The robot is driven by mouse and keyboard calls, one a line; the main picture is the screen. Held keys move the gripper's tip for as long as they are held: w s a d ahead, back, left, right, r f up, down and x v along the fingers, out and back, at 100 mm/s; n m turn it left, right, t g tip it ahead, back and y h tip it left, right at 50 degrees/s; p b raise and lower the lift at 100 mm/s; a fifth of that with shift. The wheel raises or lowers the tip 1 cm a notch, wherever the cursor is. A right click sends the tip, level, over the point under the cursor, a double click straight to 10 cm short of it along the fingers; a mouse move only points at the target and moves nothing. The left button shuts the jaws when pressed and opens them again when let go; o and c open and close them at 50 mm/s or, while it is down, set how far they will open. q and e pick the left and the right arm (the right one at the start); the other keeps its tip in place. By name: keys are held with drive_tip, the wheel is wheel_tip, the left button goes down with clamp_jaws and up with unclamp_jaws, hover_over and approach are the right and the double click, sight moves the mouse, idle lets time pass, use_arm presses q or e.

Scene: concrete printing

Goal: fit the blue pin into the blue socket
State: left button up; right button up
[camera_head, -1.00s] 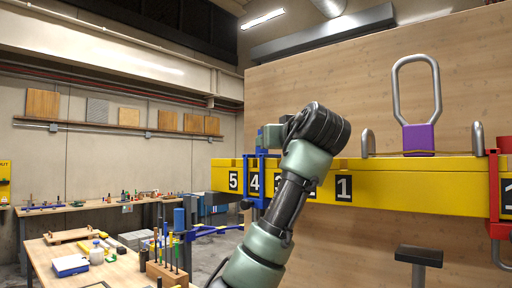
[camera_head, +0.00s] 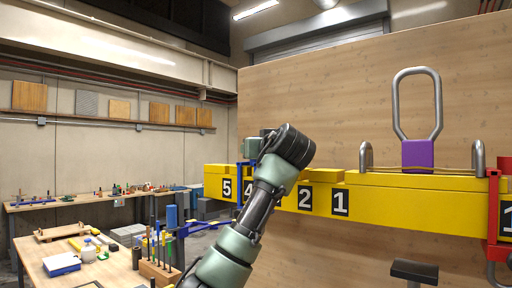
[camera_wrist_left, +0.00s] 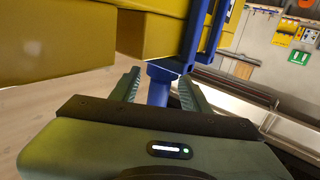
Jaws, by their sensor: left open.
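A blue bracket (camera_head: 240,172) hugs the yellow beam near the numbers 5 and 4, partly hidden by my left arm. It also shows in the left wrist view (camera_wrist_left: 204,38). Below it, a short blue post with a wider collar (camera_wrist_left: 158,86) stands between the fingers of my left gripper (camera_wrist_left: 157,92). The gripper is open around the post, and a grip on it is not visible. I cannot tell whether this post is the blue pin or part of the blue socket. In the head view the left fingers are hidden behind the wrist. My right gripper is not in view.
The yellow beam (camera_head: 400,208) runs along a wooden wall and carries a purple block with a metal loop (camera_head: 418,154). A red bracket (camera_head: 493,215) is at its right end. A workbench (camera_head: 115,268) with tools and a blue cylinder (camera_head: 171,217) stands at lower left.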

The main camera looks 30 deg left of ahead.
use_arm(q)
drive_tip(key=shift+d, duration=0.15)
drive_tip(key=c, duration=0.7)
clamp_jaws()
drive_tip(key=shift+r, duration=0.1)
